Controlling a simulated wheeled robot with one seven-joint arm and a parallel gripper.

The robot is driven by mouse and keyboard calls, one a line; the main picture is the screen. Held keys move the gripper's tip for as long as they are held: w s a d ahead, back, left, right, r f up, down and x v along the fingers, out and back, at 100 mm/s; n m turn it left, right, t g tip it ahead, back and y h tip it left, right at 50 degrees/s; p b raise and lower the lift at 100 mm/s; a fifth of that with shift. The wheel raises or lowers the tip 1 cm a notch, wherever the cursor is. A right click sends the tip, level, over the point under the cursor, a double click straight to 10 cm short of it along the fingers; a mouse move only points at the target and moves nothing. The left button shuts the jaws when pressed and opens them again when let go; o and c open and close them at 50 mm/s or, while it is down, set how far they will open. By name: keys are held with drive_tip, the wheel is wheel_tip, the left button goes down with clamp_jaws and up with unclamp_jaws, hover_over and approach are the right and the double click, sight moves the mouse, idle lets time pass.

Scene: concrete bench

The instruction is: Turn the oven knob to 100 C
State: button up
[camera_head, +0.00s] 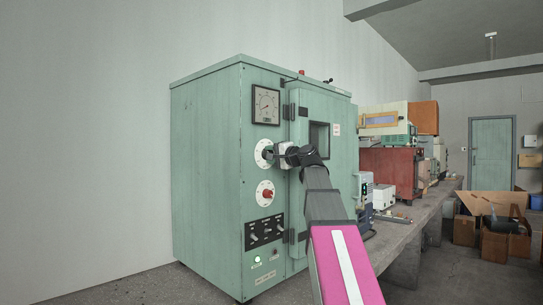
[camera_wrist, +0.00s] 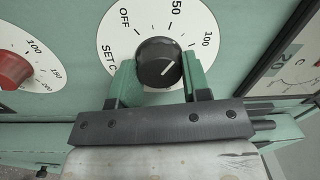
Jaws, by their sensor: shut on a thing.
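The oven (camera_head: 205,170) is a tall pale green cabinet in the head view. Its upper white dial (camera_head: 260,153) is partly hidden by my gripper (camera_head: 272,154). In the wrist view, the dial (camera_wrist: 195,20) shows OFF, 50, 100 and SET C. The black knob (camera_wrist: 157,60) sits between the two green fingers of my gripper (camera_wrist: 160,80), which is shut on it. The knob's white pointer line points up and right, between the 50 and 100 marks. The knob's lower edge is close to the gripper body.
A second dial with a red knob (camera_head: 266,194) lies below, also in the wrist view (camera_wrist: 14,70). The oven door (camera_head: 340,130) is right of the panel. A bench (camera_head: 425,212) with instruments extends right.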

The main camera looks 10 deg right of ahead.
drive_tip(key=m, duration=0.6)
drive_tip(key=shift+f, duration=0.15)
drive_tip(key=shift+m+h, duration=0.3)
drive_tip(key=shift+m, duration=0.2)
drive_tip(key=o, duration=0.9)
drive_tip(key=v, duration=1.1)
drive_tip(key=shift+f, duration=0.2)
